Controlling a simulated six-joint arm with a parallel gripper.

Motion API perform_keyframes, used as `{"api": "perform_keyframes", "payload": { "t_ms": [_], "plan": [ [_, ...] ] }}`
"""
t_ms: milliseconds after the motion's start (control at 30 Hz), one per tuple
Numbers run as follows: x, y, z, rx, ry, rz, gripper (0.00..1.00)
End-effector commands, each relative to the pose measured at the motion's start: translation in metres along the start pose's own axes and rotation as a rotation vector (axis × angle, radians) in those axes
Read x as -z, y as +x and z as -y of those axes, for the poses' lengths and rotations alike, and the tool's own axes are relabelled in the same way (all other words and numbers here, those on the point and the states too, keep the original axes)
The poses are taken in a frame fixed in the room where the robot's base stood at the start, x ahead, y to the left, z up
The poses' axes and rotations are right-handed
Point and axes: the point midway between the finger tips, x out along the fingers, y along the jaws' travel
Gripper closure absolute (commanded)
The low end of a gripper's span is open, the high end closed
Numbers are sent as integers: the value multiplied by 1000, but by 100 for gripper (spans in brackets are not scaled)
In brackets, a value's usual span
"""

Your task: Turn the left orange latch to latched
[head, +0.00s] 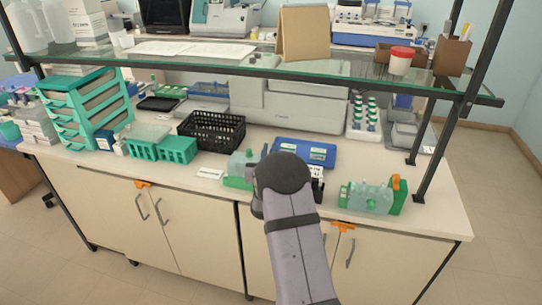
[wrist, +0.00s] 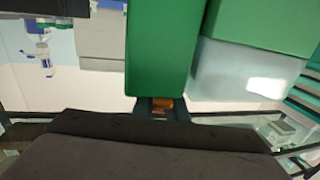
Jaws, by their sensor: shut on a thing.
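The left green holder with a clear block (head: 243,168) stands near the counter's front edge in the head view, partly hidden by my arm. In the wrist view its green end block (wrist: 160,45) and pale clear block (wrist: 240,75) are close and large. My gripper (wrist: 163,109) is shut on the left orange latch (wrist: 162,102), which shows as a small orange patch between the fingers below the green block. In the head view my wrist hides that latch and the fingers. The latch's angle cannot be told.
A similar green holder (head: 370,197) with an upright orange latch (head: 396,183) stands to the right. A blue tray (head: 305,152) and black basket (head: 212,131) lie behind. A glass shelf (head: 200,61) spans above. Orange pieces (head: 143,184) sit on the cabinet doors.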

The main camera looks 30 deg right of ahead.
Motion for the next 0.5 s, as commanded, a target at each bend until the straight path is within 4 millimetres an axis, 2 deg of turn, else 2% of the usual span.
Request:
{"api": "perform_keyframes", "payload": {
  "t_ms": [133, 500],
  "plan": [
    [-5, 0, 1, 109, -1, -3, 100],
    [-1, -2, 11, 389, 0, -3, 100]
  ]
}}
